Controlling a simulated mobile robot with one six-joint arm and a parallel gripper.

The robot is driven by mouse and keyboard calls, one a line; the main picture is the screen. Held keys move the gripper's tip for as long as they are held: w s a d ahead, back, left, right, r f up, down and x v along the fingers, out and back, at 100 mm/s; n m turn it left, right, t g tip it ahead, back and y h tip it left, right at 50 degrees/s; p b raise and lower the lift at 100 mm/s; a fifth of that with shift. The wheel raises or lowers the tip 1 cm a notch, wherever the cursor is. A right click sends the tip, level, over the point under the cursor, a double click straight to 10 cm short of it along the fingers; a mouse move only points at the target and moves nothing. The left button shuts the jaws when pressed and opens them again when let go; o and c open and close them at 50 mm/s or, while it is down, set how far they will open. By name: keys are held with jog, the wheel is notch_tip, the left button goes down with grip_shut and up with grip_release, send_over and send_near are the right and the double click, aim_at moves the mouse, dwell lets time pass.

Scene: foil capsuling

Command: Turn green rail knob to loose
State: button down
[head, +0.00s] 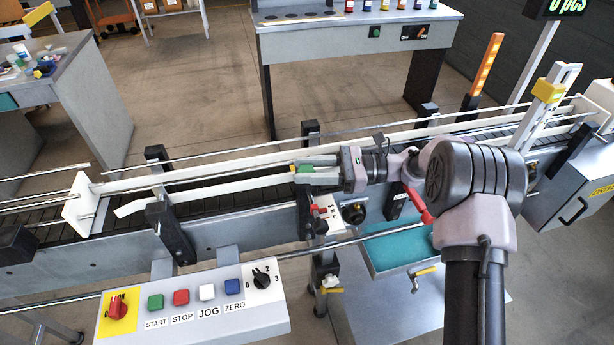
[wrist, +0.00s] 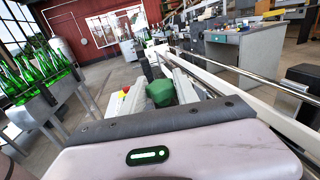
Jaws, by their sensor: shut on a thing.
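The green rail knob (wrist: 160,93) sits between the two fingers of my gripper (wrist: 165,85) in the wrist view. In the head view my gripper (head: 303,173) reaches left over the conveyor's near side, and a bit of the green knob (head: 304,169) shows at its fingertips. The gripper is shut on the knob. The fingers hide part of the knob, and its loose or tight marking cannot be read.
The conveyor (head: 235,195) with its guide rails runs across the view. A control panel (head: 190,308) is at the front left. A teal tray (head: 398,250) lies below the conveyor.

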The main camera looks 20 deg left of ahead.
jog(key=shift+n+g+h+b, duration=0.65)
jog(key=shift+n+g, duration=0.35)
jog(key=shift+g, duration=0.5)
jog(key=shift+r, duration=0.1)
jog(key=c, duration=0.9)
grip_release()
jog(key=shift+p+v, duration=2.25)
jog(key=shift+v, duration=3.7)
